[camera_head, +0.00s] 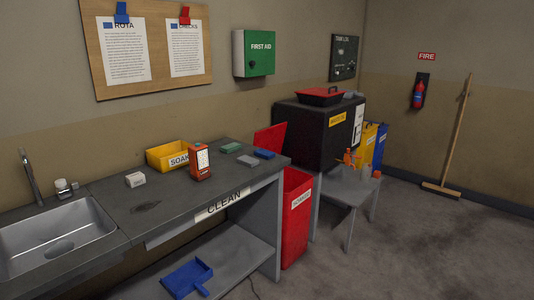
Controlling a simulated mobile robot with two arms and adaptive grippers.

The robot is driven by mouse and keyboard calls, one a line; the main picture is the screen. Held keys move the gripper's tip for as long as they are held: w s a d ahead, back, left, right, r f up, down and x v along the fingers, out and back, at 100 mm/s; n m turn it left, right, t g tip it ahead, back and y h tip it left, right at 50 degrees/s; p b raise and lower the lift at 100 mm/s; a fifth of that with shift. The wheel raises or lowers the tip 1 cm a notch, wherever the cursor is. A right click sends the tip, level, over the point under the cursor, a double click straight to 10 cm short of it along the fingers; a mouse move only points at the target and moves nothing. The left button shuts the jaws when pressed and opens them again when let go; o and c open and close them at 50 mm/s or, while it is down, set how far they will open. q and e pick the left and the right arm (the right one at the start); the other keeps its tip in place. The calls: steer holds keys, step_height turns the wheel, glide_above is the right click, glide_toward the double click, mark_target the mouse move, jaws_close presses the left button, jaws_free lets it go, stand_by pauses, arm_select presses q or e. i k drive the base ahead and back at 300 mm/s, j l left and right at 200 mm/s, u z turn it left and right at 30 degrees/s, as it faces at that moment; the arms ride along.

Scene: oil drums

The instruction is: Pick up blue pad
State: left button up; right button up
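A small blue pad (264,153) lies flat near the right end of the grey counter (150,232). A green pad (231,147) lies to its left and a little behind. A grey pad (247,161) lies just in front of it, to the left. Neither of my grippers shows in the head view.
A small white box (135,179) and a sink (55,243) are further left. A red bin (296,215) stands past the counter's right end. A blue dustpan (187,278) lies on the lower shelf.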

mark_target(266, 155)
steer(key=i+l, duration=0.35)
steer(key=l, duration=0.15)
steer(key=i+l, duration=0.4)
steer(key=l, duration=0.15)
steer(key=i+l, duration=0.35)
steer(key=l, duration=0.15)
steer(key=i+j+u, duration=0.1)
steer(key=i, duration=0.85)
